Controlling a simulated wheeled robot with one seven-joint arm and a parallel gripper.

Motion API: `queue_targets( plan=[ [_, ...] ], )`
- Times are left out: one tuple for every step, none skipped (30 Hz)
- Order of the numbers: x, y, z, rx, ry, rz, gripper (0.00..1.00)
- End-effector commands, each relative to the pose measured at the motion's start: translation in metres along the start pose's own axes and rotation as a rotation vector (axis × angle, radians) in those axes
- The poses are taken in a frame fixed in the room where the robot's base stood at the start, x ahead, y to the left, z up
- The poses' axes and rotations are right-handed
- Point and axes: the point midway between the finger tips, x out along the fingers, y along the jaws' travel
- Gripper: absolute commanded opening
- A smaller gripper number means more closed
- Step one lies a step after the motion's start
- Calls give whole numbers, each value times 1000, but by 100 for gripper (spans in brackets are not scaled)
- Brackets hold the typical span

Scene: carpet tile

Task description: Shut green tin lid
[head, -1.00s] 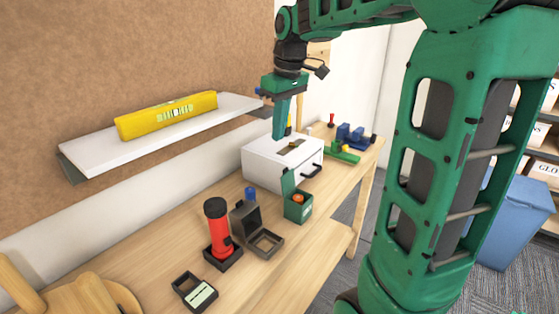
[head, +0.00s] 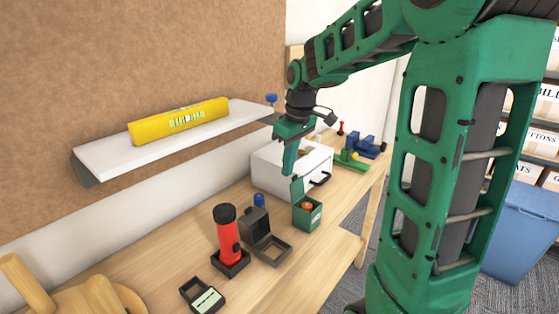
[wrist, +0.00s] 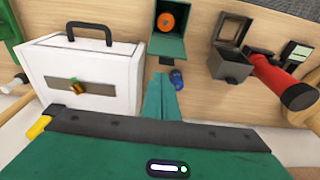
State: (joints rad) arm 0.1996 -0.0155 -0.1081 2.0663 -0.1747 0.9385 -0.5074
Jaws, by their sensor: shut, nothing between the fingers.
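The green tin (head: 307,216) stands on the workbench in front of the white case, with an orange round thing (head: 307,206) inside it. Its lid (head: 297,187) is open and stands upright at the tin's back left side. In the wrist view the open tin (wrist: 168,22) is at the top centre, with its lid (wrist: 167,46) on the near side. My gripper (head: 288,173) is shut and empty, pointing down just behind and above the lid. In the wrist view its fingers (wrist: 161,92) reach toward the lid; I cannot tell whether they touch it.
A white case (head: 268,175) with a black handle stands right behind the tin. An open dark box (head: 270,247), a blue object (head: 259,200) and a red flashlight (head: 228,238) stand left of it. A shelf (head: 110,157) with a yellow level (head: 180,120) hangs above.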

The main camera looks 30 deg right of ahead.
Motion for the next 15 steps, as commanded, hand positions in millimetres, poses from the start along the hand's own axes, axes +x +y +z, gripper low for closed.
queue_targets(
  plan=[
    [-2,0,4,0,0,0,0],
    [-2,0,6,0,0,0,0],
    [-3,0,8,0,0,0,0],
    [-3,0,9,0,0,0,0],
    [-3,0,10,0,-1,-1,0],
    [-4,0,10,0,-1,-1,0],
    [-4,0,10,0,-1,-1,0],
    [-4,0,11,0,-1,-1,0],
    [-4,0,11,0,-1,-1,0],
    [-4,0,11,0,-1,-1,0],
    [-4,0,11,0,-1,-1,0],
    [-4,0,11,0,-1,-1,0],
    [-4,0,11,0,-1,-1,0],
    [-4,0,11,0,-1,-1,0],
    [-4,0,11,0,-1,-1,0]
  ],
)
